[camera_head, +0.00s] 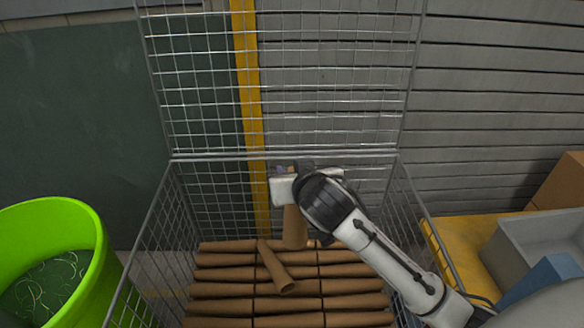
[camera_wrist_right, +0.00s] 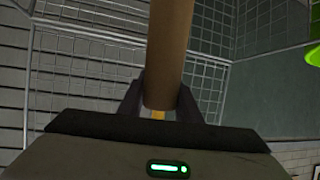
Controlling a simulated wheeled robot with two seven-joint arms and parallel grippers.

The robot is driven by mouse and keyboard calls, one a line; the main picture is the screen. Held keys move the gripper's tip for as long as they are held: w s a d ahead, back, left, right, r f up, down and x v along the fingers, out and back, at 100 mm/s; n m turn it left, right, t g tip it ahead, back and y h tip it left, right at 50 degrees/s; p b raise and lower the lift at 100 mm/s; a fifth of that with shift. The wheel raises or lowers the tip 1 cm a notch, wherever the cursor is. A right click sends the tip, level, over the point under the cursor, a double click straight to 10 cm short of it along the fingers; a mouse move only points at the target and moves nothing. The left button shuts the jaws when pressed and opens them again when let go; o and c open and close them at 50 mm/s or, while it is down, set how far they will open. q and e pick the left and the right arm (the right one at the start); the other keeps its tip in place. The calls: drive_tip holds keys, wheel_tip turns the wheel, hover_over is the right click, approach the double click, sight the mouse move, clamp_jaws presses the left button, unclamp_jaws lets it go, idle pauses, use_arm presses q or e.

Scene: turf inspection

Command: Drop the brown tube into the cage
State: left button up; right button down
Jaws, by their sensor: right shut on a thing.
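The brown tube (camera_head: 294,228) hangs upright from my right gripper (camera_head: 290,192), over the inside of the wire cage (camera_head: 172,205). In the right wrist view the tube (camera_wrist_right: 167,55) stands between the two dark fingers (camera_wrist_right: 158,103), and the gripper is shut on it. The tube's lower end is close above the tubes in the cage; I cannot tell whether it touches them. Rows of similar brown tubes (camera_head: 225,274) lie in the cage, and one loose tube (camera_head: 277,268) lies slanted on top of them. My left gripper is not in view.
A bright green round bin (camera_head: 95,270) with thin strands inside stands left of the cage. At right are a yellow surface (camera_head: 460,240), a grey tray (camera_head: 515,238), a blue object (camera_head: 545,280) and a cardboard box (camera_head: 562,185). The cage's raised mesh panel (camera_head: 330,85) stands at the back.

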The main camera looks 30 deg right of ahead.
sight(295, 209)
wheel_tip(295, 209, down, 5)
drive_tip(key=b, duration=0.4)
drive_tip(key=shift+f, duration=0.15)
